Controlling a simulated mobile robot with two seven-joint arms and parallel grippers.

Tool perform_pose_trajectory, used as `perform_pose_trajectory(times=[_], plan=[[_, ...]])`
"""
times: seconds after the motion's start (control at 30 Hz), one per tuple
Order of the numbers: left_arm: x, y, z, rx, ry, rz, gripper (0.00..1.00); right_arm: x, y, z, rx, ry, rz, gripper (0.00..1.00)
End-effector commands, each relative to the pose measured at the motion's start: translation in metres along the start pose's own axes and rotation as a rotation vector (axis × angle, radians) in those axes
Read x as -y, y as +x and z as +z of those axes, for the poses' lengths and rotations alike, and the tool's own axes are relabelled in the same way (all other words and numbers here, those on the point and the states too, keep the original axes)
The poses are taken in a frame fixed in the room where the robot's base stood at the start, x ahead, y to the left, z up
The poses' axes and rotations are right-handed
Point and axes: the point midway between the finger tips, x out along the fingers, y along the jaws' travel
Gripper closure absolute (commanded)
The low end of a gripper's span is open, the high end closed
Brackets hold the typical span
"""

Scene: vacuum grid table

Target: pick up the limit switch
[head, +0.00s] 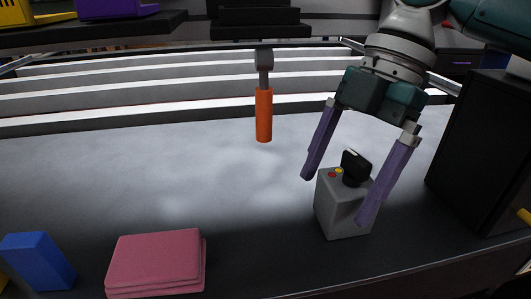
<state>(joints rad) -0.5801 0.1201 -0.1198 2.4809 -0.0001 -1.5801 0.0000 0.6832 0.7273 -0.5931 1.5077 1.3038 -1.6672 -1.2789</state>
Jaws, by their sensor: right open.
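The limit switch (340,208) looks like a grey box with a black knob-like part and small red and yellow buttons on top. It stands upright on the table near the front right. My right gripper (335,200) comes down from the upper right with its two purple fingers spread wide. One finger is at the box's upper left, apart from it in the picture. The other finger passes in front of the box's right side and hides part of it. The gripper holds nothing. I cannot tell whether the fingers touch the box. My left gripper is out of view.
A folded pink cloth (155,262) and a blue block (38,262) lie at the front left. An orange-handled hammer (264,115) is at the back middle. A tall black box (485,150) stands close on the right.

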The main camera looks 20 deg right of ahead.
Motion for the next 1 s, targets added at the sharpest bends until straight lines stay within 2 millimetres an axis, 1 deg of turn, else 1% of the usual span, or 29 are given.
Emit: perform_pose_trajectory(times=[0.13, 0.9, 0.93, 1.0], plan=[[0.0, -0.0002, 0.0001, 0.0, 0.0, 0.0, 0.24, -0.0001, -0.0004, -0.0001, 0.0, 0.0, 0.0, 0.01], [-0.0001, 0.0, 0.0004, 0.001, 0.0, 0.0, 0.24, -0.0002, -0.0009, 0.0, 0.0, 0.0, 0.001, 0.88], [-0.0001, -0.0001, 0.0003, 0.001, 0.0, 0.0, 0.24, -0.0004, -0.0012, -0.0002, 0.0, 0.0, 0.002, 0.9], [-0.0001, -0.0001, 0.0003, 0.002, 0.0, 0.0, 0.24, -0.0004, -0.0012, -0.0002, 0.0, 0.0, 0.001, 0.9]])
